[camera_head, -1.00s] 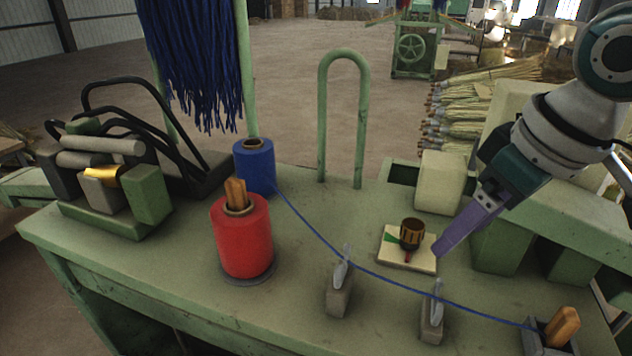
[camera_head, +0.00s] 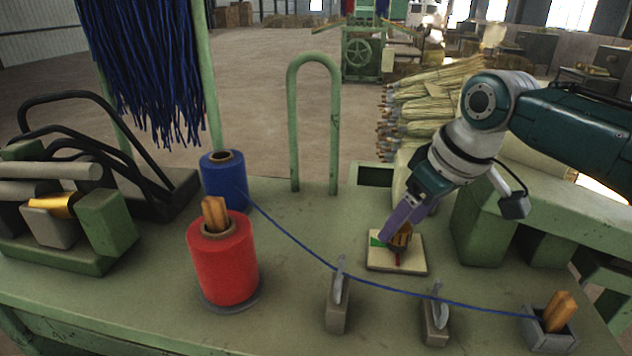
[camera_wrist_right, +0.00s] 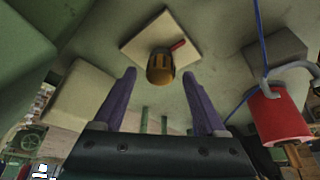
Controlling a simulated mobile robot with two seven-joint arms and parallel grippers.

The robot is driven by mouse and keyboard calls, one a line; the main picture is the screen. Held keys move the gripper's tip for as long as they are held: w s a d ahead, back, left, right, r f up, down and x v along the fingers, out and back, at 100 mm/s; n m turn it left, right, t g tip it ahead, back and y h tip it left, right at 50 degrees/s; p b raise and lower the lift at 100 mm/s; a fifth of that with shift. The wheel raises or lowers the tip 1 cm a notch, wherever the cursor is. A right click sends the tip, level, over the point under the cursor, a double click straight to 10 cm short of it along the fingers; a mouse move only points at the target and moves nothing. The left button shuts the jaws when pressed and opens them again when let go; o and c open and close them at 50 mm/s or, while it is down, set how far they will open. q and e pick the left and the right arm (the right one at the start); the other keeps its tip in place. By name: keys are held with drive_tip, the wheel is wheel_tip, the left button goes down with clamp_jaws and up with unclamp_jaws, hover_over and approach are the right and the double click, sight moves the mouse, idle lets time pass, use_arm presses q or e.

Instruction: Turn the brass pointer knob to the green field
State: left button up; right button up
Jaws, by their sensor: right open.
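The brass knob (camera_head: 402,241) stands on a cream square plate (camera_head: 412,265) on the green bench. Its red pointer (camera_head: 398,259) points toward the near edge of the plate. The green field (camera_head: 377,240) shows at the plate's left side, away from the pointer. My right gripper (camera_head: 401,225) is open, with its purple fingers down over the knob and partly hiding it. In the right wrist view the knob (camera_wrist_right: 160,68) lies centred at the fingertips, with the red pointer (camera_wrist_right: 178,46) beyond it. I cannot tell whether the fingers touch it. My left gripper is not in view.
A blue cord (camera_head: 300,241) runs from the blue spool (camera_head: 224,182) past two grey clip posts (camera_head: 338,300) to a grey holder (camera_head: 548,335), in front of the plate. A red spool (camera_head: 222,263) stands left. A green hoop (camera_head: 293,130) rises behind.

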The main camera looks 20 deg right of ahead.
drive_tip(key=shift+w+f, duration=0.1)
drive_tip(key=shift+f, duration=0.2)
drive_tip(key=shift+c, duration=0.3)
clamp_jaws()
